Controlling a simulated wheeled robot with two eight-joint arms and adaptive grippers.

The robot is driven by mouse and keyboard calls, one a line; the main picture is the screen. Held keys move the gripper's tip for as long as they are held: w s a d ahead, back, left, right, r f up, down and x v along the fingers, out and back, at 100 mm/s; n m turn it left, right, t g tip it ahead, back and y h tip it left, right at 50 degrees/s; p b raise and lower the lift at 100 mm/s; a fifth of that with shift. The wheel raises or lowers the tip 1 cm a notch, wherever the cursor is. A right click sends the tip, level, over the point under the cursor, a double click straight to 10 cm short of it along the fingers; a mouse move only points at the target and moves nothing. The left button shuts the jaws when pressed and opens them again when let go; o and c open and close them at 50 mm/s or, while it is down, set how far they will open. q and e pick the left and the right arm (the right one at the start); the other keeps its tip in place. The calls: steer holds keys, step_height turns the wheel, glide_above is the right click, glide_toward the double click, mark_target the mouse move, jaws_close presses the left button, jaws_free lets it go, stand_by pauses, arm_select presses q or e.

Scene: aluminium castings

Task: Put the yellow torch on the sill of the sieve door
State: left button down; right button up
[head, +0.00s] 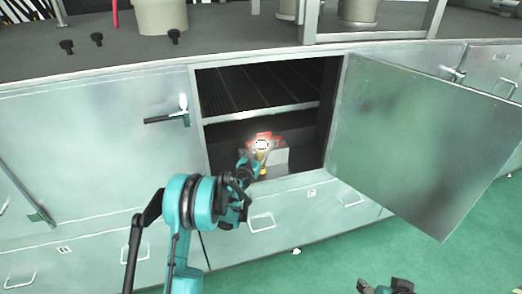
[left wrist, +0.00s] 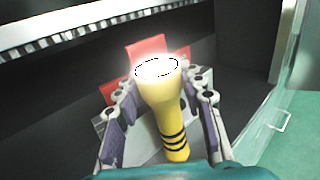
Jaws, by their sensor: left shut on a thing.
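The yellow torch (left wrist: 168,112) has black rings on its handle and a bright lit head. In the head view the torch (head: 262,150) is at the open doorway, near the lower edge. My left gripper (left wrist: 162,115) has its fingers on both sides of the torch and is shut on it; in the head view the gripper (head: 256,164) is partly hidden by my arm. The sieve door (head: 428,140) stands swung open to the right. The sill (head: 300,180) runs along the bottom of the opening. Whether the torch touches the sill cannot be told. My right gripper (head: 388,287) shows only partly at the bottom edge.
A red thing (left wrist: 148,50) and a pale block (head: 279,158) are inside the dark opening behind the torch. A grated shelf (head: 260,88) crosses the opening above. The left panel's handle (head: 166,118) sticks out. Green floor (head: 340,255) is clear in front.

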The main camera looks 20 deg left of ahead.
arm_select(q)
steer(key=c, duration=1)
jaws_free()
steer(key=shift+f, duration=0.15)
steer(key=shift+o, duration=0.2)
steer(key=shift+r, duration=0.2)
steer(key=s+p, duration=0.2)
steer(key=s, duration=0.9)
steer(key=s+a+r+n+g+y, duration=0.1)
steer(key=s+a+r+n+y, duration=0.15)
steer(key=s+r+n, duration=0.55)
steer(key=s+a+r+n+g+y, duration=0.15)
steer(key=r+n+y, duration=0.35)
steer(key=n, duration=0.7)
steer(key=s+d+f+n+g+h, duration=0.2)
steer(key=s+d+f+n, duration=0.1)
steer(key=s, duration=0.6)
steer(key=s+d+f+n+g+h, duration=0.2)
steer(key=s+d+n, duration=0.3)
steer(key=s+n, duration=0.3)
steer(key=s+d+f+n+g+h, duration=0.2)
steer(key=s+n, duration=0.4)
steer(key=s, duration=0.3)
steer(key=shift+s+d+f+g, duration=0.3)
steer(key=shift+d+f+g, duration=0.6)
steer(key=shift+g, duration=0.35)
